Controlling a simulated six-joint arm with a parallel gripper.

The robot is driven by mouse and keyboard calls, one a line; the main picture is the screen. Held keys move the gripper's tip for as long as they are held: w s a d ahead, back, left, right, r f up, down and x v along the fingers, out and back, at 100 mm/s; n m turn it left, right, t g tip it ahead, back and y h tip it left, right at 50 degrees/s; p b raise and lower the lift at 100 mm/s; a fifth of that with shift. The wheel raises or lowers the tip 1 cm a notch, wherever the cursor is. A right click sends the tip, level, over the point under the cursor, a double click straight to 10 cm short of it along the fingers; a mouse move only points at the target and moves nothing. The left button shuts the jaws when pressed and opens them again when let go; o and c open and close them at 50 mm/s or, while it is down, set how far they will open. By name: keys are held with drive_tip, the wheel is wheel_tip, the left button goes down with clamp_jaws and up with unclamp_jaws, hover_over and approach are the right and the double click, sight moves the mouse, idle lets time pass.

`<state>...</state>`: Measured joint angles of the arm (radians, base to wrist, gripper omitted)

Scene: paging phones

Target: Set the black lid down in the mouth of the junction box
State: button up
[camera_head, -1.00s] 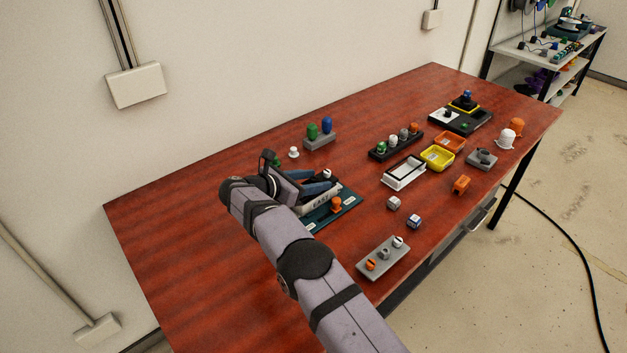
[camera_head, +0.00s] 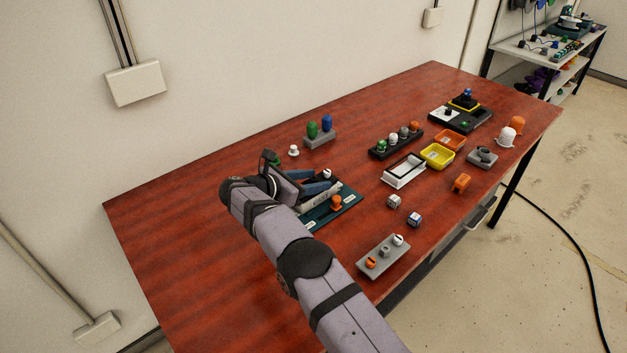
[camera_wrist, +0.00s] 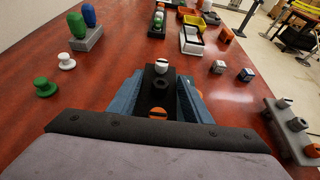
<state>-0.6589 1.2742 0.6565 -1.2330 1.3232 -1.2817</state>
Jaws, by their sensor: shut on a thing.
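My gripper (camera_wrist: 160,98) reaches over a teal board (camera_head: 349,206) at the table's middle. Its blue fingers stand on both sides of a black piece (camera_wrist: 151,79) with a round detail on it, and are shut on it. I cannot tell whether this is the black lid. A white knob (camera_wrist: 161,66) shows just beyond; it also appears in the head view (camera_head: 327,174). An open white rectangular box (camera_head: 403,172) with a dark inside, perhaps the junction box, stands apart to the right, also in the wrist view (camera_wrist: 191,42).
An orange knob (camera_head: 336,202) stands on the teal board close to my fingers. A grey block (camera_head: 382,258) with knobs lies near the front edge. Two dice-like cubes (camera_head: 414,219) and yellow (camera_head: 437,156) and orange trays (camera_head: 450,141) are to the right.

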drive_tip(key=shift+f, duration=0.15)
idle(0.4)
drive_tip(key=o, duration=1.5)
drive_tip(key=shift+r+p, duration=2.1)
drive_tip(key=shift+r, duration=1.05)
